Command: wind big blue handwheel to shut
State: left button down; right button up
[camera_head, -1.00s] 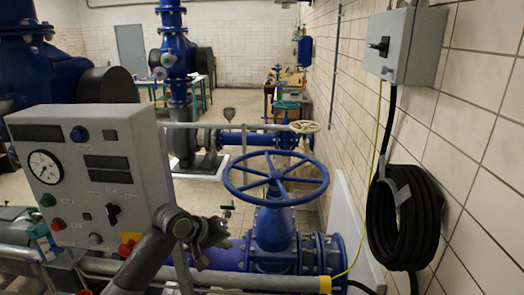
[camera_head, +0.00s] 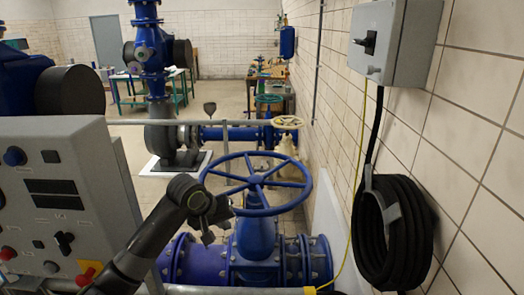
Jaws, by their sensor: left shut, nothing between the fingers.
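The big blue handwheel (camera_head: 256,181) lies nearly level on top of a blue valve (camera_head: 256,240), in the middle of the view. It has a round rim and several spokes. My left arm comes in from the lower left. My left gripper (camera_head: 219,217) is shut and empty, at the near left part of the rim. It overlaps the rim in the picture; I cannot tell whether it touches. My right gripper is not in view.
A grey control box (camera_head: 65,200) with buttons stands close on the left. A black hose coil (camera_head: 393,235) and a grey switch box (camera_head: 394,42) hang on the right wall. A smaller cream handwheel (camera_head: 287,122) is behind. Open floor shows farther back.

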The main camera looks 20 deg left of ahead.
aim_at(255, 182)
jog(key=i+j+z, duration=0.1)
jog(key=i+j, duration=0.95)
jog(key=i+j+u, duration=0.15)
jog(key=i+j, duration=0.2)
jog(key=i, duration=0.1)
